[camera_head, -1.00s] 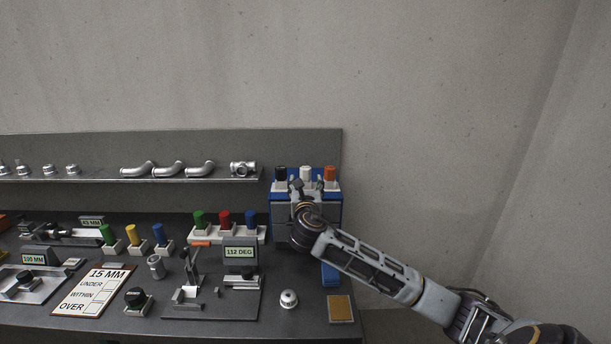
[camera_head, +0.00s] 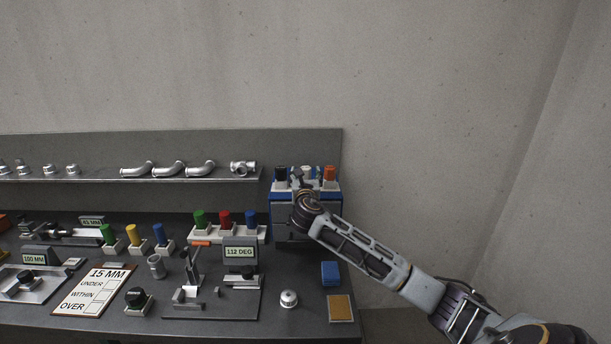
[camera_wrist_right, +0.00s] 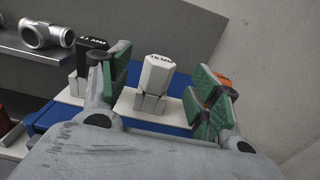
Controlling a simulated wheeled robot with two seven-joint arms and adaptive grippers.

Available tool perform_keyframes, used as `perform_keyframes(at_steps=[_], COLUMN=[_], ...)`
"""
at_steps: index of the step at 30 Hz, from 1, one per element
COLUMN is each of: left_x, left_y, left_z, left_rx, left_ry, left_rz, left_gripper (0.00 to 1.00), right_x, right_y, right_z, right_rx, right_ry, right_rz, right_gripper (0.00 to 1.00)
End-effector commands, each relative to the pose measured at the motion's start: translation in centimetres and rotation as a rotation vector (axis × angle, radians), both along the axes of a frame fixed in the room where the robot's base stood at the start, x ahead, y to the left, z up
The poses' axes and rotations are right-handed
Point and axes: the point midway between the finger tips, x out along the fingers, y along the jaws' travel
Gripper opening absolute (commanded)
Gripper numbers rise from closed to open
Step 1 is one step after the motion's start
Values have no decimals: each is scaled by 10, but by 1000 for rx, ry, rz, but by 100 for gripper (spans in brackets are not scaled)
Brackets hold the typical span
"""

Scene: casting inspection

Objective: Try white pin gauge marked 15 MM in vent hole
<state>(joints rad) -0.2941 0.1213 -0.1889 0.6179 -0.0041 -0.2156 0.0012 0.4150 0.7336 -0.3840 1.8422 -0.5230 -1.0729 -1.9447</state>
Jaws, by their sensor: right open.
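The white pin gauge (camera_wrist_right: 157,72), marked 15 MM, stands upright in a pale holder on the blue stand (camera_head: 336,210). In the head view the white gauge (camera_head: 307,172) is partly hidden by my right gripper (camera_head: 304,184). In the right wrist view my right gripper (camera_wrist_right: 163,72) is open, its green pads on either side of the white gauge, with visible gaps. A small silver domed casting (camera_head: 289,298) sits on the bench front; I cannot make out a vent hole in it. My left gripper is not in view.
A black gauge (camera_wrist_right: 92,48) marked 11 MM stands left of the white one, close to my left finger. An orange gauge (camera_head: 330,174) stands to the right, partly behind the other finger. A 15 MM card (camera_head: 92,290) and angle fixture (camera_head: 215,305) occupy the bench.

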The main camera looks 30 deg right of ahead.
Motion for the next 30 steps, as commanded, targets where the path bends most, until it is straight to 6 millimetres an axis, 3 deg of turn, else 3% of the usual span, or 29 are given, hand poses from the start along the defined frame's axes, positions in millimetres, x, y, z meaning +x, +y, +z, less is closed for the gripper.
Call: perform_keyframes(at_steps=[8,19,30], left_x=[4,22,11], left_y=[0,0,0], left_z=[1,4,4], left_rx=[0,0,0], left_ry=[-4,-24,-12], left_rz=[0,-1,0], left_gripper=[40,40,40], right_x=[4,30,44], right_y=[-3,-19,-28], right_z=[-1,-2,-2], right_rx=[0,0,-1], right_ry=[0,0,1], right_rz=[-1,-1,0], right_gripper=[63,63,63])
